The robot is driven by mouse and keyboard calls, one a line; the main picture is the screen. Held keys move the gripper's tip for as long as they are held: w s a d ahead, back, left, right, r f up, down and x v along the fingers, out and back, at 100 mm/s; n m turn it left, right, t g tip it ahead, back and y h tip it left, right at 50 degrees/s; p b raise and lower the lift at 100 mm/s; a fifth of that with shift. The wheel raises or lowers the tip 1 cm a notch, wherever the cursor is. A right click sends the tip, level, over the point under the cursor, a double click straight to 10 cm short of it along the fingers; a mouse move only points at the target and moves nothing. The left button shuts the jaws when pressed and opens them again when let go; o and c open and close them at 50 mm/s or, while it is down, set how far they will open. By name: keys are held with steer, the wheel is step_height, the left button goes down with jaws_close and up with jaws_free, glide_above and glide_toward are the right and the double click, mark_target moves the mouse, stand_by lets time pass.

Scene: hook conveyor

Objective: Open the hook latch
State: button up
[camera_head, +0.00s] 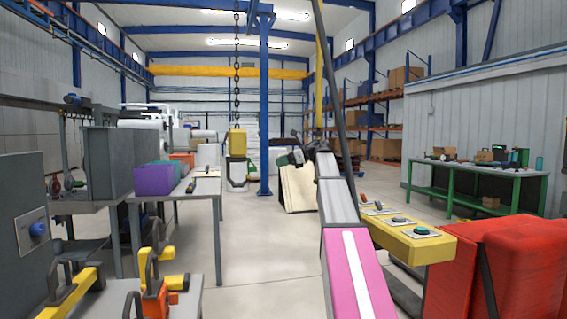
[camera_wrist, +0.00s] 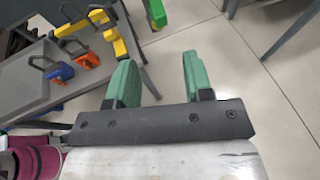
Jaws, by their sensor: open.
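A yellow hook block (camera_head: 237,142) hangs from a long chain (camera_head: 237,70) near the middle of the head view. Below it is a dark hook with a green part (camera_head: 237,177); the latch is too small to make out. My gripper (camera_head: 284,159) is to the right of the hook in the picture, apart from it.
Yellow hook-shaped parts (camera_head: 75,285) with dark loops stand on a table at lower left. A grey table (camera_head: 203,187) holds a purple bin (camera_head: 154,180). The middle floor (camera_head: 262,235) is clear.

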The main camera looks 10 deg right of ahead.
steer(key=x, duration=1)
steer(key=shift+a, duration=0.2)
steer(key=shift+w+f, duration=0.1)
steer(key=shift+w, duration=0.05)
steer(key=shift+c, duration=0.3)
steer(key=c, duration=0.6)
